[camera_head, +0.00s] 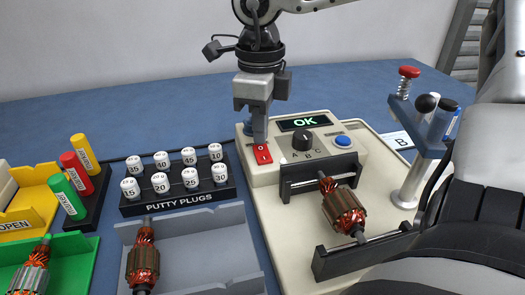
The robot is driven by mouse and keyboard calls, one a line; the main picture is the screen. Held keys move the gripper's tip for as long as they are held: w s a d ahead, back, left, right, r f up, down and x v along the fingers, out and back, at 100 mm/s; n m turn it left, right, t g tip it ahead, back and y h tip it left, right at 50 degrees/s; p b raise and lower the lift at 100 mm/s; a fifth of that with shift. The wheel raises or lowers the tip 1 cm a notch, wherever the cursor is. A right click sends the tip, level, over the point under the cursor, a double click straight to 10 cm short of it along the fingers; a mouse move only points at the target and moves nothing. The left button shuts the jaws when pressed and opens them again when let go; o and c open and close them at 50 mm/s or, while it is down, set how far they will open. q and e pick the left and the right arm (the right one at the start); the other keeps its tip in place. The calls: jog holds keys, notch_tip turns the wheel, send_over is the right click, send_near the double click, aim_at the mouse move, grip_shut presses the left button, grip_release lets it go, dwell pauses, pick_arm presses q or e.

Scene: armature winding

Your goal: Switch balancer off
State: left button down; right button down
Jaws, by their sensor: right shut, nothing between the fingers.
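The balancer (294,173) is a cream box on a pale base plate, with a lit green "OK" on its small black display (304,122). Its red rocker switch (263,155) is at the left of its top face, with white marks on it. My right gripper (260,140) points down with its fingers shut and empty. Its tips are at the far edge of the switch and partly hide it; I cannot tell whether they touch it. My left gripper is not in view.
A black knob (303,140) and blue button (343,141) are right of the switch. A copper-wound armature (343,207) lies across the black supports. A putty plug rack (180,202) and grey tray (200,258) stand left. A post (408,185) with tools stands right.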

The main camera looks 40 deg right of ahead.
aim_at(261, 148)
jog(key=shift+f+b, duration=0.7)
jog(key=shift+f, duration=0.1)
jog(key=shift+r, duration=0.1)
jog(key=shift+r+p, duration=2.35)
jog(key=shift+r, duration=1.1)
